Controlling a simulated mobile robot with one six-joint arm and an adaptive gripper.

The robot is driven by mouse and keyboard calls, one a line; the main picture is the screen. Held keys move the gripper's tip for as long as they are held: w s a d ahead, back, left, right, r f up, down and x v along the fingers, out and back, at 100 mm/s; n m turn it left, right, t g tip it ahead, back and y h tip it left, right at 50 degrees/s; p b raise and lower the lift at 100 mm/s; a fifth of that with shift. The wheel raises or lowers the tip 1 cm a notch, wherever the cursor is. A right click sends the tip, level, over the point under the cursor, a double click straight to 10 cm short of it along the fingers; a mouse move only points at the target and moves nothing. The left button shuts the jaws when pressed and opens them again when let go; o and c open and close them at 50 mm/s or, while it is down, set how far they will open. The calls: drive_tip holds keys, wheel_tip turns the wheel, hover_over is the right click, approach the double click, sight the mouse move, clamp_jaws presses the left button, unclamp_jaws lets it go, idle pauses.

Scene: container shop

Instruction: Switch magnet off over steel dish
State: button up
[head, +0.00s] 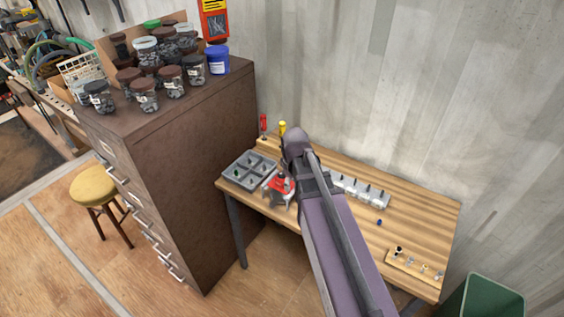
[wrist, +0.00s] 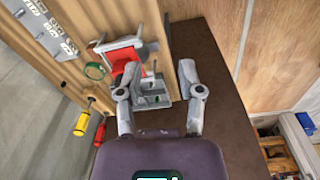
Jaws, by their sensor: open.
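My gripper (wrist: 155,76) is open in the wrist view, with its two grey fingers apart and nothing held between them. Beyond the fingers is a grey compartment tray (wrist: 168,88) with a small green piece in it. A red part with a grey frame (wrist: 122,58) lies beside the tray, left of the fingers. In the head view the compartment tray (head: 249,170) is at the bench's left end, with the red part (head: 281,184) to its right. My arm partly covers this area. I cannot clearly make out the magnet or the steel dish.
A brown drawer cabinet (head: 190,150) with jars on top stands left of the wooden bench (head: 425,207). A red and a yellow screwdriver (head: 282,128) stand at the back edge. A grey block with pegs (head: 362,192) and small hardware lie rightward. A green bin (head: 484,297) stands right.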

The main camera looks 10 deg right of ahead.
drive_tip(key=w+r+n+p, duration=0.1)
drive_tip(key=w+r+n, duration=0.1)
drive_tip(key=w+n, duration=1.5)
drive_tip(key=shift+w+r+n+g, duration=0.2)
drive_tip(key=shift+n+g, duration=0.1)
drive_tip(key=shift+n, duration=1.3)
drive_tip(key=shift+d+f, duration=0.1)
drive_tip(key=shift+f, duration=0.1)
wheel_tip(320, 180, down, 14)
drive_tip(key=b, duration=1.3)
drive_tip(key=shift+r, duration=0.25)
clamp_jaws()
